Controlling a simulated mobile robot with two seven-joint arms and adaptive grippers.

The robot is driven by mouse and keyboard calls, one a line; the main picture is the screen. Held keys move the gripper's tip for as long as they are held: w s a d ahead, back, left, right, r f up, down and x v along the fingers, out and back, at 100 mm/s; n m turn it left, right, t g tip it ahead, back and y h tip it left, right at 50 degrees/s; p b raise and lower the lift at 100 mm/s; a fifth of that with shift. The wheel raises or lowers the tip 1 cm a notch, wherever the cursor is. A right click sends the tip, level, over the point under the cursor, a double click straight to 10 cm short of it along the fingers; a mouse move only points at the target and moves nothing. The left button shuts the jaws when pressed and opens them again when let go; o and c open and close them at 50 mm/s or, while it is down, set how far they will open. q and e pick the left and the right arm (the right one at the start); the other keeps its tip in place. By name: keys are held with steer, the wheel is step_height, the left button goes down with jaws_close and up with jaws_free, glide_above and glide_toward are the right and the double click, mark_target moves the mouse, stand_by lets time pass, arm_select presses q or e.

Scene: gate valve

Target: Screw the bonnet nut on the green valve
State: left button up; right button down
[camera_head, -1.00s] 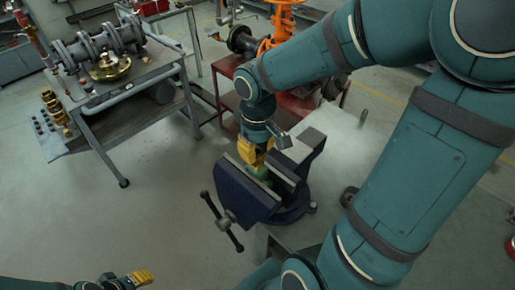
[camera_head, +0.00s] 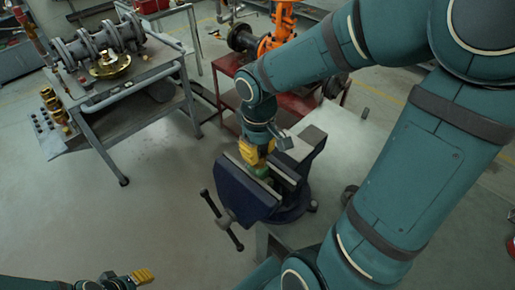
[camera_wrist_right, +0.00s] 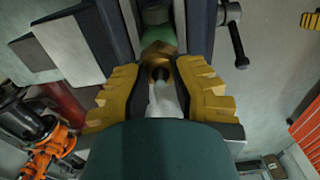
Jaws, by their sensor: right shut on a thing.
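The green valve (camera_head: 260,174) is clamped in the jaws of a dark blue bench vise (camera_head: 243,192), and mostly hidden by my right gripper in the head view. In the right wrist view its green body (camera_wrist_right: 158,36) shows between the vise jaws. The brass bonnet nut (camera_wrist_right: 157,50) sits at its top. My right gripper (camera_head: 257,160) is right above the valve, with its yellow fingers on either side of the nut and shut on it. My left gripper (camera_head: 142,276) is at the bottom left edge, away from the vise; its opening cannot be made out.
The vise handle (camera_head: 221,221) sticks out at its left. A grey workbench (camera_head: 125,97) with pipework and brass parts stands at the back left. Floor is clear at left.

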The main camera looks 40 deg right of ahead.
steer(key=shift+r, duration=0.1)
steer(key=c, duration=1.1)
jaws_free()
steer(key=shift+o, duration=0.2)
steer(key=shift+r, duration=0.1)
steer(key=shift+r+p, duration=2.9)
steer(key=shift+r, duration=0.6)
